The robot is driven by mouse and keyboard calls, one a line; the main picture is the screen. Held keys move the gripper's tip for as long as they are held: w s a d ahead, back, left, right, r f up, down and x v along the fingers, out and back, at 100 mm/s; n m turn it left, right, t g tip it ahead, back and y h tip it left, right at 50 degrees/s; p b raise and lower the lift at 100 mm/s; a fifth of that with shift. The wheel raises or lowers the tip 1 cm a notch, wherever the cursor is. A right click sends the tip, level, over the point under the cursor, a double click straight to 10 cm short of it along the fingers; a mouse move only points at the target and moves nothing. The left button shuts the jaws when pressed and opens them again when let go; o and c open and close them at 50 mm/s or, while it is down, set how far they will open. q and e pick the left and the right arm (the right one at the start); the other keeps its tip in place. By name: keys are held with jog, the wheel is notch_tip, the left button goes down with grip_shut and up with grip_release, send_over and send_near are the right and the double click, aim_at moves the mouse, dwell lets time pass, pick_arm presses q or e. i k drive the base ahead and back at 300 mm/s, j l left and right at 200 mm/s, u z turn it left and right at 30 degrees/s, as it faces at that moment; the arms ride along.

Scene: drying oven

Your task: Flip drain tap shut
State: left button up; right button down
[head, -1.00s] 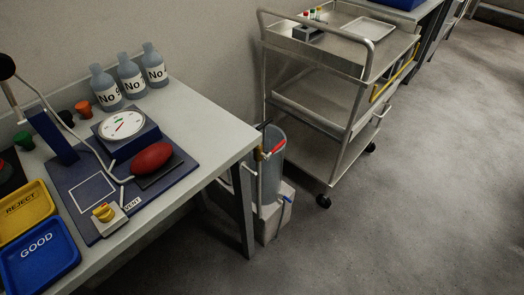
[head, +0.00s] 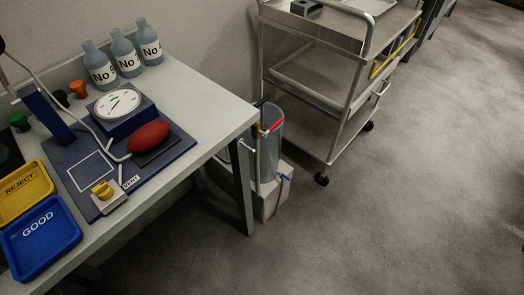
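A clear upright cylinder (head: 269,155) stands on a pale block (head: 267,205) on the floor, between the table and the trolley. A small tap with a blue handle (head: 286,177) sticks out low on its right side. Neither tap is labelled; the low blue one looks like the drain tap. Its handle is too small to tell whether it is open or shut. Neither of my grippers is in view, and nothing touches the taps.
The table's leg (head: 242,190) stands just left of the cylinder. A metal trolley (head: 312,100) on castors stands behind and right. The table (head: 205,98) holds a gauge (head: 117,103), a red bulb (head: 149,136), bottles and trays. The floor (head: 400,210) in front and right is clear.

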aim_at(277, 171)
jog(key=i+l+u, duration=0.1)
jog(key=l+u, duration=0.15)
jog(key=u, duration=0.15)
jog(key=i+l+u, duration=0.1)
jog(key=l+u, duration=0.15)
jog(key=u, duration=0.15)
jog(key=l+u, duration=0.25)
jog(key=u, duration=0.2)
jog(key=l+u, duration=0.2)
jog(key=l, duration=1.5)
